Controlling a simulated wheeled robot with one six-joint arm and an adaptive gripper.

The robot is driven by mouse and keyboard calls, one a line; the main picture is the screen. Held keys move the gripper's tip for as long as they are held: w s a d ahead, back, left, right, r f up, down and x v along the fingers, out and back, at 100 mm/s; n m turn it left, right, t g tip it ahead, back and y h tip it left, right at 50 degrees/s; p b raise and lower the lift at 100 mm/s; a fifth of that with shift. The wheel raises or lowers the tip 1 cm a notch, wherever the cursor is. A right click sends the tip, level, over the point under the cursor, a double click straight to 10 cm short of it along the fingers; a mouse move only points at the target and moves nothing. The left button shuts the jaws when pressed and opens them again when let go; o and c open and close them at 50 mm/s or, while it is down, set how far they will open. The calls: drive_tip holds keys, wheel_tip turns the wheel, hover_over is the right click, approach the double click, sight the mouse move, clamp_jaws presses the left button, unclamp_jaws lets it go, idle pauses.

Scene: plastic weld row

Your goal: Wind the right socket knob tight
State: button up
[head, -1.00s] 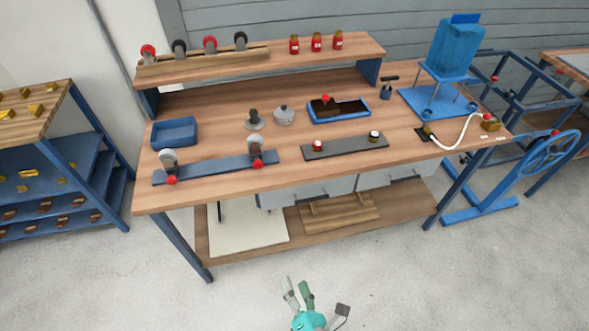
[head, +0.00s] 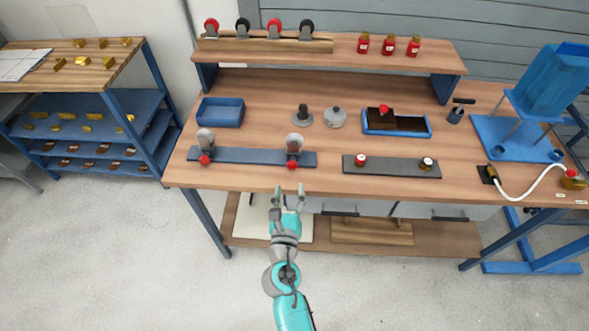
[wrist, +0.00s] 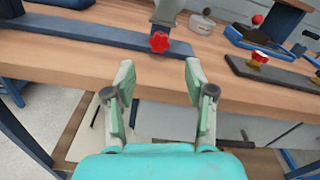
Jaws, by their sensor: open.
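A blue bar (head: 250,157) lies along the front of the bench with two grey sockets on it, each with a red knob at its front. The right socket (head: 294,143) carries the right knob (head: 292,164); this star-shaped red knob also shows in the wrist view (wrist: 160,42). The left knob (head: 204,160) is at the bar's left end. My gripper (head: 288,191) is open and empty at the bench's front edge, just short of the right knob and apart from it. In the wrist view my gripper (wrist: 160,78) has the knob beyond and between its fingertips.
A grey bar (head: 391,167) with a red and a white-topped piece lies to the right. Behind stand a blue bin (head: 220,112), a grey round lidded piece (head: 335,118) and a blue tray (head: 396,132). The bench front (head: 330,188) lies close to my fingers.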

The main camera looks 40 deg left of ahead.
sight(291, 166)
drive_tip(key=x, duration=0.7)
drive_tip(key=shift+w+a, duration=0.15)
drive_tip(key=shift+w, duration=0.1)
clamp_jaws()
